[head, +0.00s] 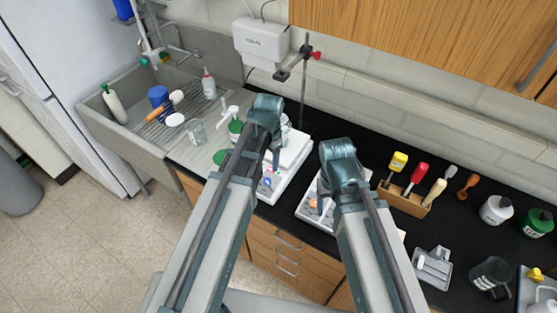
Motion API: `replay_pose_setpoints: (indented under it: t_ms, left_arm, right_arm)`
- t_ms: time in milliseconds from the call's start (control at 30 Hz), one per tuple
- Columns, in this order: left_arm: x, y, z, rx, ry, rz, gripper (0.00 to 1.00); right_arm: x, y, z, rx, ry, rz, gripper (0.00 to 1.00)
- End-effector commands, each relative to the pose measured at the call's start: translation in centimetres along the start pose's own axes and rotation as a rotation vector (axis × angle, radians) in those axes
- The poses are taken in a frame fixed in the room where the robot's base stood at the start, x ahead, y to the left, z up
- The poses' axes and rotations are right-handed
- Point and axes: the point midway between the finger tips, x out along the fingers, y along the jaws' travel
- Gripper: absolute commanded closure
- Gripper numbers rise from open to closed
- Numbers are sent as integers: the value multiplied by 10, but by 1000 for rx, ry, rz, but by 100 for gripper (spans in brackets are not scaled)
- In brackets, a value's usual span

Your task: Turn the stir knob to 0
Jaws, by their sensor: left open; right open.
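Two white benchtop devices stand side by side on the black counter. The left device (296,150) has a small blue knob (267,183) on its front panel. The right device (307,208) has a small orange knob (313,204). The labels are too small to read, so I cannot tell which is the stir knob. My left gripper (266,112) is above the left device and covers part of it. My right gripper (341,160) is above the right device and hides much of its top. Both grippers are open and hold nothing visible; the knobs appear untouched.
A sink (130,125) with bottles is at the left. A stand rod (304,65) rises behind the devices. A wooden rack (404,199) with colored-handled items, a grey tray (433,268) and several jars are at the right. Wooden cabinets (430,35) hang above.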

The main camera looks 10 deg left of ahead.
Motion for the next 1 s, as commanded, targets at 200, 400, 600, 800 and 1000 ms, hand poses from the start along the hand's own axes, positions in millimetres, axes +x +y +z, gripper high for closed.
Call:
replay_pose_setpoints:
  t_ms: [200,400,600,800,1000]
  left_arm:
    - [-9,-11,-1,16,5,0,34]
    - [-4,-10,-1,16,5,0,34]
    - [11,-10,-1,15,5,-1,34]
    - [36,-10,-2,15,5,-1,34]
    - [64,-10,-2,15,5,-1,34]
  right_arm:
    - [-9,1,1,0,0,0,34]
    - [-4,0,1,0,0,0,34]
    - [10,-1,-1,2,0,0,34]
    - [35,-3,-2,4,2,0,34]
    - [63,-6,-4,5,3,0,34]
